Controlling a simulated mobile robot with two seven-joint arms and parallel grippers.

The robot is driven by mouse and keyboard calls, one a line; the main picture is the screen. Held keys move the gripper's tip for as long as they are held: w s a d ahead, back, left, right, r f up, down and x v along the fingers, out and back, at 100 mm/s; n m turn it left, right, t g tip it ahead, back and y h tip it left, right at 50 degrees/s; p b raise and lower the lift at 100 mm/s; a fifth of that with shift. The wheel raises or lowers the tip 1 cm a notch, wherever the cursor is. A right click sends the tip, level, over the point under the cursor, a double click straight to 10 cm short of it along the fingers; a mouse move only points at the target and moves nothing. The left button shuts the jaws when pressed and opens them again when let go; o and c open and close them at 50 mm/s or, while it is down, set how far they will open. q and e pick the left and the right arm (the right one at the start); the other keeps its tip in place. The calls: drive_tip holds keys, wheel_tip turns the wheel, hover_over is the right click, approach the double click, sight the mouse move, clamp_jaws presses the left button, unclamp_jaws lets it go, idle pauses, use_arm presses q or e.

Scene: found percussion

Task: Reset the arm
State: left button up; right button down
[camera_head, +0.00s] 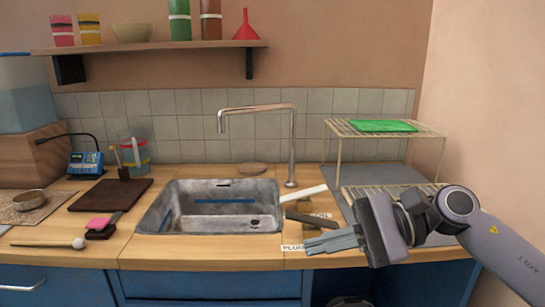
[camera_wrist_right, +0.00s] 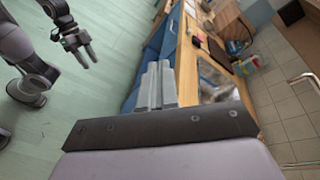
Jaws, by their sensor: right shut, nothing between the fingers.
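My right arm comes in from the right in the head view. Its gripper (camera_head: 312,245) is shut and empty, with the fingers pointing left above the counter's front edge, to the right of the sink. In the right wrist view the shut fingers (camera_wrist_right: 158,72) lie side by side, over the counter edge. My left gripper (camera_wrist_right: 80,46) shows small at the upper left of the right wrist view, above the floor. Its fingers look apart with nothing between them. The left arm is not in the head view.
The sink (camera_head: 165,225) with a tall faucet (camera_head: 292,145) is left of the right gripper. A wire rack (camera_head: 435,157) with a green item (camera_head: 383,126) stands behind it. A mallet (camera_head: 50,243) and dark board (camera_head: 110,195) lie left. A shelf (camera_head: 150,48) hangs above.

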drive_tip(key=d+f+n+t+h+p, duration=0.3)
drive_tip(key=f+n+t, duration=0.5)
drive_tip(key=n, duration=0.5)
drive_tip(key=d+f+n+t+h+p, duration=0.35)
drive_tip(key=f+n+t, duration=0.25)
drive_tip(key=n+t, duration=0.5)
drive_tip(key=s+d+f+m+g+h+p, duration=0.1)
drive_tip(key=s+d+f+m+g+h, duration=0.2)
drive_tip(key=s+f+m, duration=0.3)
drive_tip(key=s+d+f+m+g+h, duration=0.3)
drive_tip(key=s+f+m+g, duration=0.2)
drive_tip(key=s+f, duration=0.5)
drive_tip(key=shift+s+d+f+m+p, duration=0.2)
drive_tip(key=shift+f+m+p, duration=0.15)
drive_tip(key=shift+m, duration=0.65)
drive_tip(key=shift+r, duration=0.1)
